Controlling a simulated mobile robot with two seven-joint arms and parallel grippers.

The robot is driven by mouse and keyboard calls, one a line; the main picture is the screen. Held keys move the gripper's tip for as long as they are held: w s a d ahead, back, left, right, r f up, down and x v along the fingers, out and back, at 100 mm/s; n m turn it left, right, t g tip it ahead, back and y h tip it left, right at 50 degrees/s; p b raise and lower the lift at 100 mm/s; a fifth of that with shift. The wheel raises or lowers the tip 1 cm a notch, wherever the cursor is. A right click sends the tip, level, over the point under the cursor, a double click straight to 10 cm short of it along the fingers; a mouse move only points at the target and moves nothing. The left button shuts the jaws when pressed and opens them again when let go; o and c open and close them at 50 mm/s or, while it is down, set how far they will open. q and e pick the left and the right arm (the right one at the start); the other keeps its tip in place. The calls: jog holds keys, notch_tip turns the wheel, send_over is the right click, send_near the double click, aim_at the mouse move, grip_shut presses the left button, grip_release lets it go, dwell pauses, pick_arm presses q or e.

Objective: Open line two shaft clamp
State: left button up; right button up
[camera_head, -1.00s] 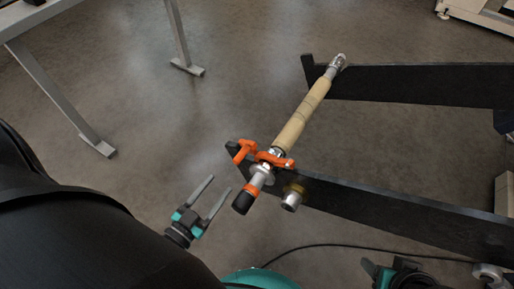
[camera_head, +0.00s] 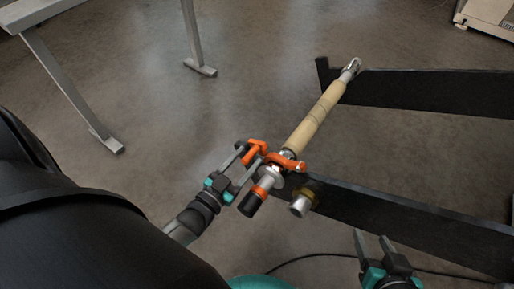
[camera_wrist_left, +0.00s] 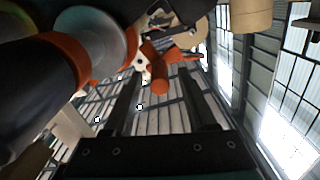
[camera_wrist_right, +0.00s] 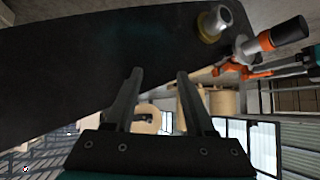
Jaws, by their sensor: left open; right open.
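The shaft clamp is orange (camera_head: 290,161) and sits around the shaft at the end of the near black rail. Its orange handle (camera_head: 254,151) sticks out to the left. The shaft carries a beige core (camera_head: 315,117) and ends in a black and orange tip (camera_head: 254,202). My left gripper (camera_head: 242,168) is open beside the handle. In the left wrist view the handle (camera_wrist_left: 159,78) lies between the open fingers; I cannot tell whether they touch it. My right gripper (camera_head: 372,246) is open and empty below the near rail. The clamp also shows in the right wrist view (camera_wrist_right: 232,68).
The near black rail (camera_head: 400,220) and far black rail (camera_head: 430,92) extend to the right. A metal stub with a brass collar (camera_head: 301,204) protrudes from the near rail. A grey table frame (camera_head: 70,85) stands at upper left. A black cable (camera_head: 310,256) lies on the floor.

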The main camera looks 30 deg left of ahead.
aim_at(262, 142)
pick_arm(q)
jog(key=shift+w+d+b, duration=0.1)
jog(key=shift+w+b, duration=0.45)
jog(key=shift+w, duration=1)
jog(key=shift+w+d+b, duration=0.1)
jog(key=shift+w+b, duration=0.3)
jog(key=shift+w, duration=0.7)
pick_arm(e)
jog(key=shift+w+a+r+t+y, duration=0.15)
jog(key=shift+a+r+t+y, duration=0.15)
jog(key=shift+a+t, duration=0.3)
jog(key=shift+w+a+r+t+y, duration=0.15)
jog(key=shift+a+t+y, duration=0.2)
jog(key=shift+a+t, duration=0.25)
jog(key=shift+w+a+r+t+y, duration=0.15)
jog(key=shift+a+r+t+y, duration=0.15)
jog(key=shift+a+t, duration=0.25)
pick_arm(q)
grip_shut()
